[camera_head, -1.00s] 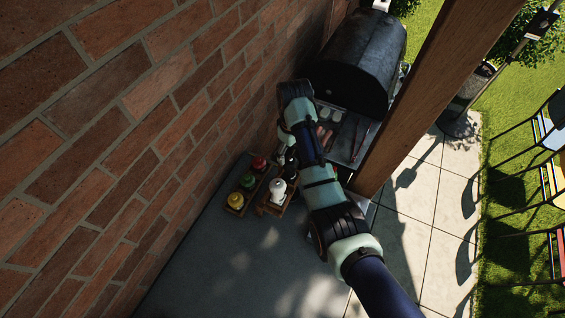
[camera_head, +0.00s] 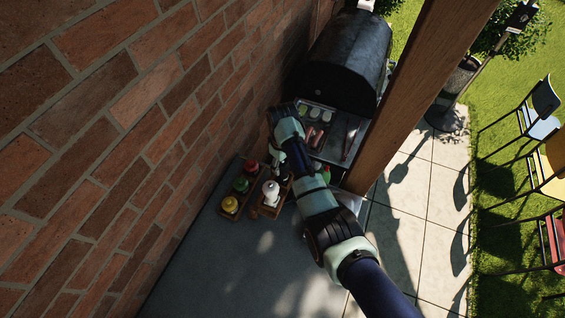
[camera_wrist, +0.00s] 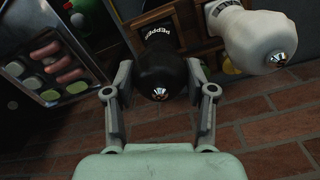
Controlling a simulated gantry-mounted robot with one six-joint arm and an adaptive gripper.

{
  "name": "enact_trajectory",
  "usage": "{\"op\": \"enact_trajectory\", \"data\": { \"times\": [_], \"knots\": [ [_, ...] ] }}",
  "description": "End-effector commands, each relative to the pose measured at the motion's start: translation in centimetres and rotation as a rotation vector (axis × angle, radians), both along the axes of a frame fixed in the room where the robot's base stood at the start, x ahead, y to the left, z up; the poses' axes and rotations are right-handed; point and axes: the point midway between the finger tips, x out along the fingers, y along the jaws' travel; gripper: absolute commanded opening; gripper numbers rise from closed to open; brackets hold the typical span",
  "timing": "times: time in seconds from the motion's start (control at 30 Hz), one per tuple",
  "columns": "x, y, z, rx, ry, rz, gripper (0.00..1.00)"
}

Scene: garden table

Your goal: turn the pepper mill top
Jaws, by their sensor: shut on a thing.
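In the wrist view, the black pepper mill (camera_wrist: 158,76) has a rounded dark top with a shiny metal knob and a "PEPPER" label below it. My gripper (camera_wrist: 160,92) is shut on the black top, one finger on each side. The mill stands in a wooden holder. A white mill (camera_wrist: 250,38) with a similar metal knob stands to its right, apart from my fingers. In the head view, the white mill (camera_head: 271,190) shows beside my arm, which mostly hides the pepper mill and my gripper.
Red, green and yellow bottles stand in a wooden tray (camera_head: 228,215) by the brick wall (camera_head: 120,110). Behind my arm is a black grill (camera_head: 345,62); sausages and green slices lie on a tray beside it. The grey tabletop (camera_head: 225,265) in front is clear.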

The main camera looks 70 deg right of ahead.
Motion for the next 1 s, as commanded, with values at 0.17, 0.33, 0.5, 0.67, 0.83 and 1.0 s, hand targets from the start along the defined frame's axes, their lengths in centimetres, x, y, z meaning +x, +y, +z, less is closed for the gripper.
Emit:
{"op": "enact_trajectory", "data": {
  "times": [0.17,0.33,0.5,0.67,0.83,1.0],
  "knots": [
    [0.02,-0.01,0.22,0.000,0.000,-0.049,0.20],
    [0.03,-0.01,0.33,0.000,0.000,-0.261,0.20],
    [0.03,-0.01,0.11,0.000,0.000,-0.397,0.20],
    [0.04,-0.03,0.01,0.000,0.000,-0.410,0.20],
    [0.04,-0.04,0.02,0.000,-0.001,-0.408,0.61],
    [0.04,-0.04,0.02,0.000,0.000,-0.408,0.81]
  ]
}}
